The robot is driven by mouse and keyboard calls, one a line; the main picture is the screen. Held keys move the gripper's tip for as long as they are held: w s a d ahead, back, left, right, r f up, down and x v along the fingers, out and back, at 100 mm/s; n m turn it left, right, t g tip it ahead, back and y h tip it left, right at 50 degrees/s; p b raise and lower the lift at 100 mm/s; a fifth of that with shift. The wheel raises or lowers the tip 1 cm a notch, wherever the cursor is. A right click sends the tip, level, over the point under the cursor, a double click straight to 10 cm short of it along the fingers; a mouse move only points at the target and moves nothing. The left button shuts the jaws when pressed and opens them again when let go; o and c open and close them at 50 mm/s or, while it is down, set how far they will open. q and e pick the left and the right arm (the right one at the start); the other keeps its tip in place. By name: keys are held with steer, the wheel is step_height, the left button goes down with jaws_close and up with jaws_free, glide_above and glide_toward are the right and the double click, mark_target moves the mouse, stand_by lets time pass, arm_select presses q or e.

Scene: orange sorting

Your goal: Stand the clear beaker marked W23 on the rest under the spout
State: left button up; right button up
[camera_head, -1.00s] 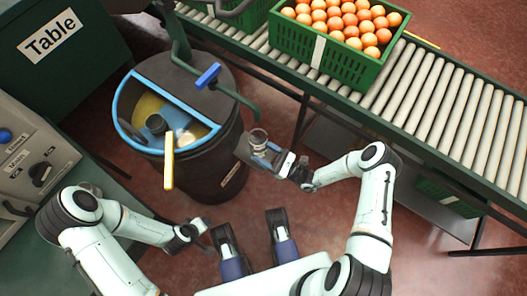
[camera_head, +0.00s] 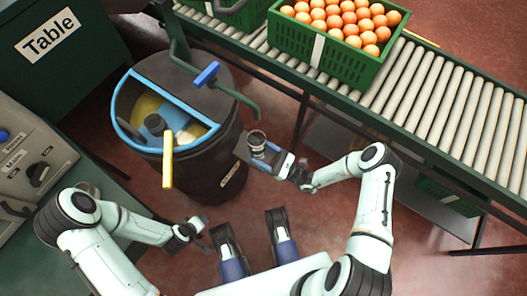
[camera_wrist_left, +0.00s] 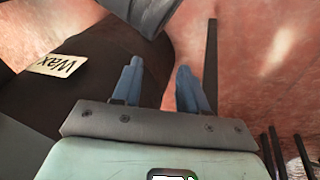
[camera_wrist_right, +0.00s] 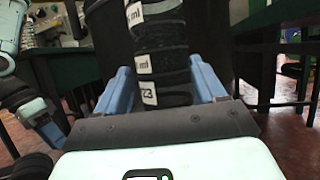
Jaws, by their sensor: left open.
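The clear beaker (camera_head: 257,140) is upright at the drum's right side, between the blue fingers of my right gripper (camera_head: 266,156). In the right wrist view the beaker (camera_wrist_right: 163,75) fills the gap between the fingers (camera_wrist_right: 163,85); its tag is partly readable, ending in "23". The fingers appear closed on its sides. The green spout (camera_head: 255,112) ends just above the beaker in the head view. A grey rest (camera_head: 241,151) shows beside and under the beaker; I cannot tell whether the base touches it. My left gripper (camera_head: 203,226) is open and empty, also in the left wrist view (camera_wrist_left: 160,85).
The dark wax drum (camera_head: 190,185) has a blue-rimmed opening, a yellow handle (camera_head: 168,160) and a blue valve lever (camera_head: 207,74). A roller conveyor (camera_head: 440,110) with a green crate (camera_head: 330,62) of oranges runs behind. A control box (camera_head: 30,155) stands left. Floor in front is open.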

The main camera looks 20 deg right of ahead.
steer(key=shift+w+d+f+h, duration=0.15)
steer(key=shift+d+f+h, duration=0.15)
steer(key=shift+f, duration=0.15)
steer(key=shift+r, duration=0.15)
steer(key=shift+s+d+r+p, duration=0.2)
steer(key=shift+d+p, duration=0.2)
steer(key=shift+p, duration=0.15)
arm_select(q)
steer(key=shift+s+d+r+g, duration=0.3)
steer(key=shift+s+d+r, duration=0.15)
steer(key=shift+s, duration=0.3)
arm_select(e)
steer(key=v, duration=1)
steer(key=shift+s, duration=0.35)
steer(key=shift+d, duration=0.1)
